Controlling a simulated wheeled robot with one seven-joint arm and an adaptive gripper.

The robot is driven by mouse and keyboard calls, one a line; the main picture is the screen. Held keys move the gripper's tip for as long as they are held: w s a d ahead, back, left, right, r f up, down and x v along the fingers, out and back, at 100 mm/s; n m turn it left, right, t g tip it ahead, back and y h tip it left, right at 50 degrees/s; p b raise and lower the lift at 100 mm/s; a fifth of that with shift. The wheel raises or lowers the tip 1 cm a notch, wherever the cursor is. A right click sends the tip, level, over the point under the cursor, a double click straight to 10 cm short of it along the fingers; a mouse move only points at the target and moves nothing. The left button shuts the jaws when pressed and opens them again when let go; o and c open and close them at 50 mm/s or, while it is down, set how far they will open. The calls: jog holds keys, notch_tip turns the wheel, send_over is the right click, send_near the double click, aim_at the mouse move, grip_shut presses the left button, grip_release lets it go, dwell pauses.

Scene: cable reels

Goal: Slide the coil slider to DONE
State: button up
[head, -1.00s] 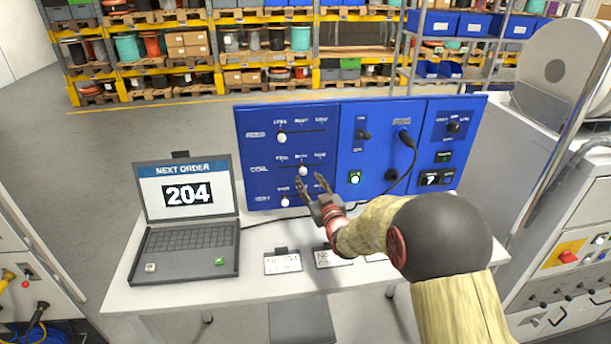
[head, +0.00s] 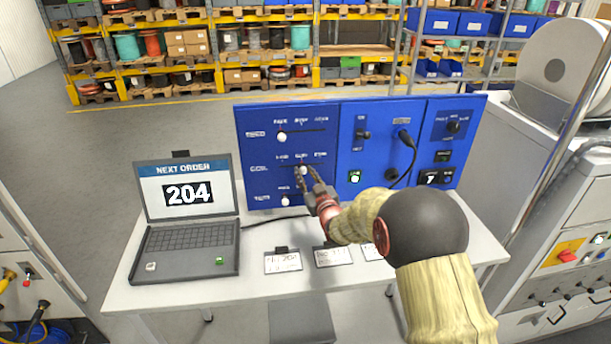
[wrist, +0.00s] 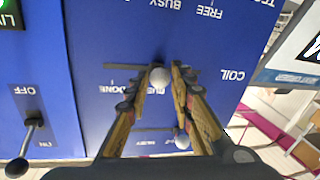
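The blue panel (head: 262,178) carries three horizontal sliders. The coil slider's white knob (head: 303,170) sits near the middle of its slot, by the middle label; DONE is the label at the right end. In the upside-down wrist view the knob (wrist: 159,77) shows between my fingertips, with DONE on the left. My gripper (head: 306,172) is at the knob, its two fingers spread on either side. In the wrist view my gripper (wrist: 159,72) is open, with small gaps beside the knob; contact cannot be told.
The upper slider knob (head: 282,137) and lower slider knob (head: 285,201) sit at the left of their rows. A plugged cable (head: 408,143) hangs at the panel's right. A laptop (head: 187,262) and tags (head: 283,262) are on the table (head: 250,292).

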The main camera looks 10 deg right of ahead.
grip_shut()
jog(key=shift+d, duration=0.15)
dwell(0.4)
jog(key=d+b, duration=0.3)
jog(key=d, duration=0.3)
jog(key=shift+d, duration=0.25)
jog(key=shift+o, duration=1.8)
grip_release()
jog(key=shift+d, duration=0.2)
jog(key=shift+o, duration=0.7)
jog(key=shift+a, duration=0.1)
